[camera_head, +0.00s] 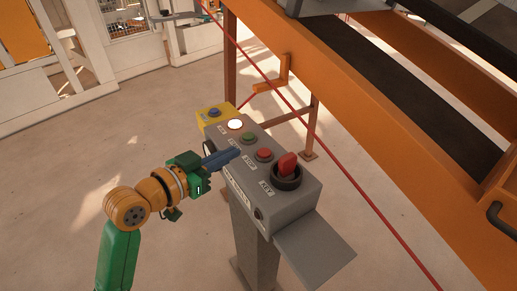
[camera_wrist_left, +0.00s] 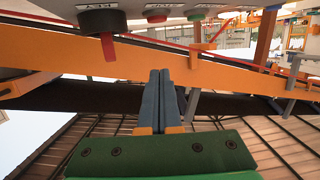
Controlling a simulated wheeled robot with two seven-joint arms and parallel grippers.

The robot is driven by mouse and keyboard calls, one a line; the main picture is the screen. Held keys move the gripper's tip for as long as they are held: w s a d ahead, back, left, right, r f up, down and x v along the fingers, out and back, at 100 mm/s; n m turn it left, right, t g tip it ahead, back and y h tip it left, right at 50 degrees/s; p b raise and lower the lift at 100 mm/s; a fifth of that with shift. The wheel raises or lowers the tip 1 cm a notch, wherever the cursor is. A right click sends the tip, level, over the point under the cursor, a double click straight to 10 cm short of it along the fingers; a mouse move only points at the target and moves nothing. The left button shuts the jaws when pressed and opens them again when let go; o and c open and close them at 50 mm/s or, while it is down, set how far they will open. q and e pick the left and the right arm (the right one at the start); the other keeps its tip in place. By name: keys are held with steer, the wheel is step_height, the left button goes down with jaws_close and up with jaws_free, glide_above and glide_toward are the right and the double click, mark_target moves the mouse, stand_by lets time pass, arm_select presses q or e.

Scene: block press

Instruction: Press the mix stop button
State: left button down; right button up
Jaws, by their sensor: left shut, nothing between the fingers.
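A grey control box (camera_head: 228,170) stands on a post. On its top a red button (camera_head: 264,154) sits behind a label that seems to read STOP; "mix" is not legible. The red button also shows near the top of the left wrist view (camera_wrist_left: 157,18). My left gripper (camera_head: 236,154) has its blue fingers shut and empty, over the front edge of the box. In the head view the fingertips appear just left of the red button; I cannot tell their height above the panel. The shut fingers also show in the left wrist view (camera_wrist_left: 160,75). My right gripper is not in view.
Beside the red button are a green button (camera_head: 248,138) and a red key switch (camera_head: 288,164) on a black base. Further left are a lit white button (camera_head: 235,124) and a yellow box (camera_head: 204,119) with a blue button. An orange machine frame (camera_head: 360,105) stands behind.

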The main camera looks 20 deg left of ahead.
arm_select(q)
steer(key=p, duration=0.3)
glide_above(258, 162)
steer(key=shift+f, duration=0.95)
step_height(258, 162, down, 4)
steer(key=shift+r, duration=0.15)
steer(key=shift+f, duration=0.35)
